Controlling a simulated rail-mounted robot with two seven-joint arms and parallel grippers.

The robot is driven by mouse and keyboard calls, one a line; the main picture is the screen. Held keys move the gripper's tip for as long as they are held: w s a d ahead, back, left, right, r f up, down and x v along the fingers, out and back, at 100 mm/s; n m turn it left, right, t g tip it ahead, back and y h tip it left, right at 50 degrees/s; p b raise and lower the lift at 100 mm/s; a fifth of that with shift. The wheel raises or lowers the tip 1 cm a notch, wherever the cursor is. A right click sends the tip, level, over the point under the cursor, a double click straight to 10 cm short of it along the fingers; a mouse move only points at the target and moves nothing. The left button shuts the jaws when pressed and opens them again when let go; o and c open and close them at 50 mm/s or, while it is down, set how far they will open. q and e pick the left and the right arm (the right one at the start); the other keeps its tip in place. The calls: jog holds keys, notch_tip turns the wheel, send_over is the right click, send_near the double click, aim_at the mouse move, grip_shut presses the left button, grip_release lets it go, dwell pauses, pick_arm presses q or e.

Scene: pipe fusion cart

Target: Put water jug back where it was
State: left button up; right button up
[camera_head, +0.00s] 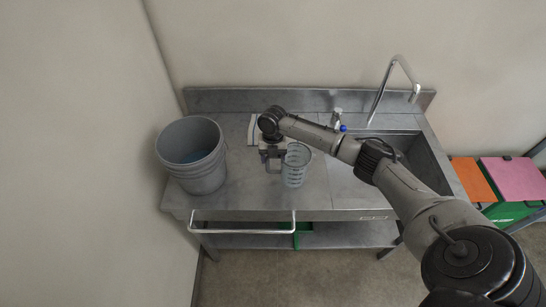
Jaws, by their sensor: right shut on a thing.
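The water jug (295,168) is a clear measuring jug with dark markings. It is upright at the front middle of the steel counter, between the bucket and the sink. My right gripper (272,161) is at the jug's left side, shut on its handle. The wrist partly hides the fingers and the handle. I cannot tell whether the jug's base touches the counter. My left gripper is not in view.
A white item (253,130) lies behind my gripper. Counter (235,190) is bare left of the jug. Orange (472,180) and pink (513,178) lids are far right.

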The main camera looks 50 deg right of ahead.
jog(key=shift+f, duration=0.15)
jog(key=o, duration=1.4)
jog(key=shift+o, duration=0.2)
notch_tip(320, 180, up, 11)
jog(key=w+d, duration=0.1)
jog(key=s+a+f+m+t, duration=0.1)
jog(key=s+a+f+m, duration=0.3)
jog(key=a, duration=0.3)
jog(key=s+a+f+m, duration=0.1)
jog(key=s+a+f, duration=0.3)
jog(key=a+f, duration=0.35)
jog(key=s+a+f+m+t, duration=0.1)
jog(key=s+a+f+m, duration=0.3)
jog(key=a, duration=0.3)
jog(key=s+a+r+m+t, duration=0.1)
jog(key=s+a+m, duration=0.1)
jog(key=s+m, duration=0.5)
jog(key=s+a+r+m+t, duration=0.1)
jog(key=s+a+m, duration=0.2)
jog(key=s+m, duration=0.4)
jog(key=s, duration=0.4)
jog(key=shift+s+r+t+h, duration=0.3)
jog(key=shift+s+r+h, duration=0.05)
jog(key=shift+r+h, duration=0.05)
